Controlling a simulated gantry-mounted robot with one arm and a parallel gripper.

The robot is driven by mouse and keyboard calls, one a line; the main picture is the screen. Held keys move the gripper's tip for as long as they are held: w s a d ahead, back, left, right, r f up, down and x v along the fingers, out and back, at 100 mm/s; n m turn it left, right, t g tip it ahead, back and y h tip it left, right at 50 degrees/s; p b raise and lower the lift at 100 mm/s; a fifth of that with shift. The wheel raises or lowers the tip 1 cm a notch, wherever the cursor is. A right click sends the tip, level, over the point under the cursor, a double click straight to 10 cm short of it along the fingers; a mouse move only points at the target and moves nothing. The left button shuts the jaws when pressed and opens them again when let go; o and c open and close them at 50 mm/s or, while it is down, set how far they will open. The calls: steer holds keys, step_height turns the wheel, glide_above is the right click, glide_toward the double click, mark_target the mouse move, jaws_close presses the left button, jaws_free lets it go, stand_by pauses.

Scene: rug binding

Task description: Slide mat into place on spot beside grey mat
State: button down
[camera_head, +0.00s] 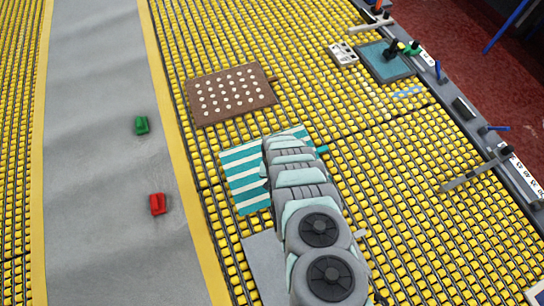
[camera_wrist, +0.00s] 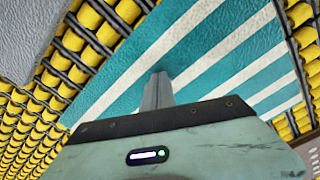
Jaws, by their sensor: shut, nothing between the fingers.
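The teal-and-white striped mat (camera_head: 242,178) lies on the yellow roller bed, partly covered by my arm in the head view. It fills much of the wrist view (camera_wrist: 200,50). The grey mat (camera_head: 261,262) lies below it in the head view, also partly under my arm. Its corner shows at the upper left of the wrist view (camera_wrist: 25,35), with a strip of rollers between the two mats. My gripper (camera_wrist: 160,76) is shut and empty, its fingertips over the striped mat. Whether they touch it is unclear. The head view hides the fingers behind my arm.
A brown mat with white dots (camera_head: 231,93) lies above the striped mat, apart from it. A grey lane with yellow edges runs along the left, holding a green block (camera_head: 142,125) and a red block (camera_head: 157,203). A teal tray (camera_head: 384,62) sits upper right. Rollers at right are mostly bare.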

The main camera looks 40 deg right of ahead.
steer(key=shift+s+a+f, duration=0.1)
steer(key=shift+s, duration=0.05)
steer(key=shift+s+a+p, duration=0.35)
steer(key=shift+s+p, duration=0.4)
steer(key=shift+p, duration=0.15)
steer(key=shift+s+a+p, duration=0.2)
steer(key=shift+s+p, duration=0.25)
steer(key=shift+s, duration=0.1)
steer(key=shift+s+a+p, duration=0.2)
steer(key=shift+s+p, duration=0.2)
steer(key=shift+s, duration=0.15)
steer(key=shift+s+a+r+p, duration=0.15)
steer(key=shift+s+a+p, duration=0.15)
steer(key=shift+s+p, duration=0.45)
steer(key=shift+s+a+r+p, duration=0.15)
steer(key=shift+s+a+p, duration=0.15)
steer(key=shift+s+p, duration=0.45)
steer(key=shift+s+f, duration=0.1)
steer(key=shift+s, duration=0.15)
steer(key=shift+s+a, duration=0.15)
steer(key=shift+s+a+f, duration=0.1)
steer(key=shift+s+a, duration=0.1)
steer(key=shift+s, duration=0.3)
steer(key=shift+s, duration=0.15)
